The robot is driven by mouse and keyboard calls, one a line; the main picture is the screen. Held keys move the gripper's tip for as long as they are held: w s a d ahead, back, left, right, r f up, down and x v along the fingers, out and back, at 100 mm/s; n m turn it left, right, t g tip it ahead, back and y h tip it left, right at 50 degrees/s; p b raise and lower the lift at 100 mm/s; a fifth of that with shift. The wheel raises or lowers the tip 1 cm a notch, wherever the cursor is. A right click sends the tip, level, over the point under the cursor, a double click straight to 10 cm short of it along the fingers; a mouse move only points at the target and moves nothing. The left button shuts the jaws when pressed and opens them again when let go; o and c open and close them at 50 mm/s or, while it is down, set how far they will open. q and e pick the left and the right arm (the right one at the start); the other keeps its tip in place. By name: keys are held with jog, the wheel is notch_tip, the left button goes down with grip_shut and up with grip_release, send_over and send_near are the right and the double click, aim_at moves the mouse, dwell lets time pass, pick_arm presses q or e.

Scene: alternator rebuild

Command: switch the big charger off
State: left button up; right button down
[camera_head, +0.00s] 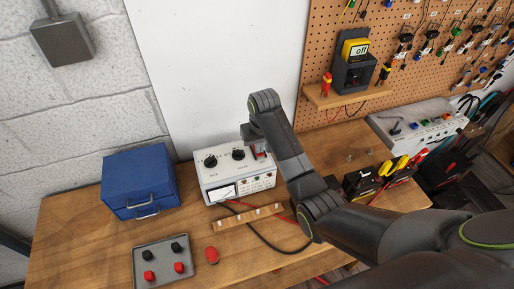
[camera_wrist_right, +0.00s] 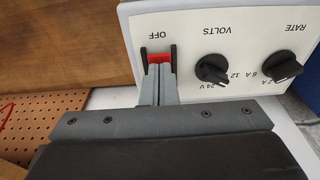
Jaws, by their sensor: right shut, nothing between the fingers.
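The big charger (camera_head: 222,175) is a white box with two black knobs and a meter, standing on the wooden bench. Its red switch (camera_wrist_right: 157,57) sits between two black guards in the right wrist view, beside the word OFF. The volts knob (camera_wrist_right: 212,69) and rate knob (camera_wrist_right: 283,66) are to its right there. My right gripper (camera_wrist_right: 159,72) is shut and empty, its fingertips at the switch and partly covering it. It also shows in the head view (camera_head: 256,150), over the charger's right end. I cannot tell whether it touches the switch or which way the switch is set.
A blue metal box (camera_head: 140,180) stands left of the charger. In front are a wooden strip with pegs (camera_head: 236,220), a grey tray with red and black knobs (camera_head: 163,263) and a red knob (camera_head: 211,255).

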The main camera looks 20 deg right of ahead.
jog(key=shift+r+p, duration=0.85)
jog(key=shift+r, duration=2.65)
jog(key=shift+f, duration=0.1)
